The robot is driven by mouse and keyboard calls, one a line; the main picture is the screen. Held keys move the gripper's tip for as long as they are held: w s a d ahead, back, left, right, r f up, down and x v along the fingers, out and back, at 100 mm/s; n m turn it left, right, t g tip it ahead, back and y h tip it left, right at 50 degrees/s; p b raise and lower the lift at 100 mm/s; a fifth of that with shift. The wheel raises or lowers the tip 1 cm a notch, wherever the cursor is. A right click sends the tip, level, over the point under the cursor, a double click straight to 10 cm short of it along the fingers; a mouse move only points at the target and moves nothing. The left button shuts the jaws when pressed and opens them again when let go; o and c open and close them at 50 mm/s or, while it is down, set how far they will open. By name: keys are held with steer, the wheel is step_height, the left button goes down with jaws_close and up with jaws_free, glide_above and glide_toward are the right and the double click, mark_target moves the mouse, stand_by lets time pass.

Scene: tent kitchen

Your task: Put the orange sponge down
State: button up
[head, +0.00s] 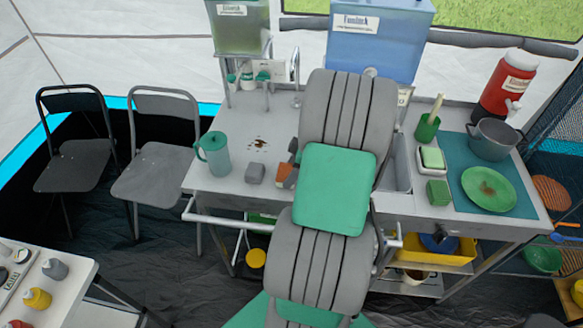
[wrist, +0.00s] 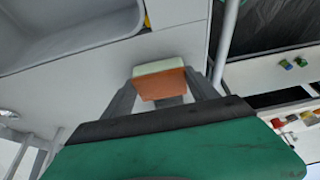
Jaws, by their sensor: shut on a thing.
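The orange sponge (wrist: 160,86) has a pale top layer and sits between the two grey fingers of my gripper (wrist: 163,80) in the wrist view. My gripper is shut on it. In the head view the sponge (head: 284,172) shows as a small orange patch at the left edge of my arm, over the grey worktop (head: 225,180). My arm hides part of it. I cannot tell whether its underside touches the worktop.
Brown stains (head: 258,143) mark the worktop behind. The sink (head: 398,165) is right of my arm. A green block (head: 438,192) and green plate (head: 489,189) stand further right.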

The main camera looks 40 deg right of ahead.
steer(key=shift+f, duration=0.1)
steer(key=o, duration=1.2)
